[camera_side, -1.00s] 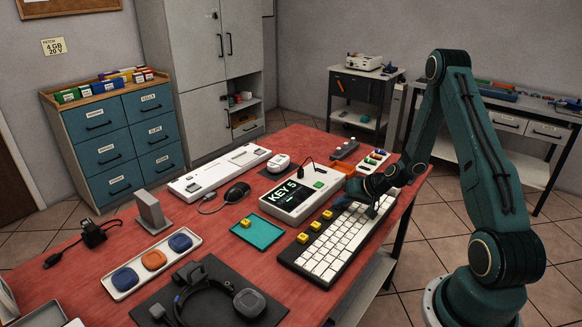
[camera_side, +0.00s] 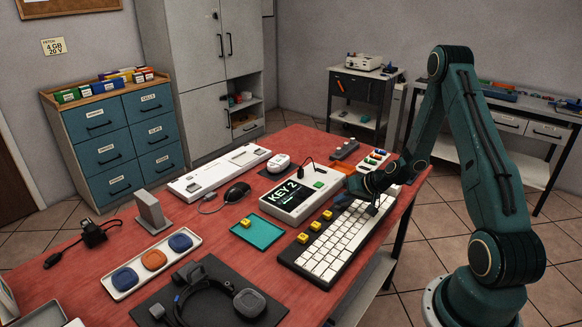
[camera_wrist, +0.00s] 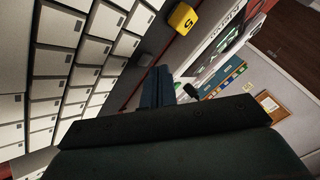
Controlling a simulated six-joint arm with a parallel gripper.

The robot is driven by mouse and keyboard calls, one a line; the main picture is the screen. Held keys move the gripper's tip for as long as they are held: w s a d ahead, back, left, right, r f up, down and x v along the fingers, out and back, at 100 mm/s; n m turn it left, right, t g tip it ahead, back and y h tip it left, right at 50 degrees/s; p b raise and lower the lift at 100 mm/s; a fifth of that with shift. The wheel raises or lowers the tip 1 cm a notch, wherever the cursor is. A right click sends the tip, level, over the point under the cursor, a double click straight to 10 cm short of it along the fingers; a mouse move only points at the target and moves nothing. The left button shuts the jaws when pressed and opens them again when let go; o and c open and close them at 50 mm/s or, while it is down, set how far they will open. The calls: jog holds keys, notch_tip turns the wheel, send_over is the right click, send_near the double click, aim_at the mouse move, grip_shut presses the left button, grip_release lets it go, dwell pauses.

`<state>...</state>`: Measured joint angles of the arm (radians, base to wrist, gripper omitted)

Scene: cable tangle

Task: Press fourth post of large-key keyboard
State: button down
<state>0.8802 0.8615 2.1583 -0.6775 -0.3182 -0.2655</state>
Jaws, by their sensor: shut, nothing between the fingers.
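The large-key keyboard (camera_side: 335,243) has white keys in a black frame and lies along the table's right side. Yellow keycaps (camera_side: 315,226) stand in a row on its back left edge. My arm hides part of the back row.
A white console (camera_side: 300,196) behind the keyboard displays KEY 2. A teal tray (camera_side: 257,231) holds another yellow cap (camera_side: 246,223). A white keyboard (camera_side: 220,172), mouse (camera_side: 237,192), headphones (camera_side: 215,295) and a tray of coloured discs (camera_side: 153,259) crowd the table.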

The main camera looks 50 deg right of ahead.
aim_at(340, 210)
jog(key=shift+r, duration=0.35)
jog(key=shift+r, duration=2.35)
jog(key=shift+r, duration=0.1)
jog(key=s+a+r+n+g, duration=0.35)
jog(key=a+r+n, duration=0.25)
jog(key=a+r, duration=1)
jog(key=s+a+r+n, duration=0.1)
jog(key=s+a+r, duration=0.3)
jog(key=s, duration=0.5)
jog(key=s+a+r+h, duration=0.1)
jog(key=s+a+r, duration=0.3)
jog(key=s, duration=0.6)
jog(key=shift+r+n, duration=0.25)
jog(key=shift+n, duration=0.15)
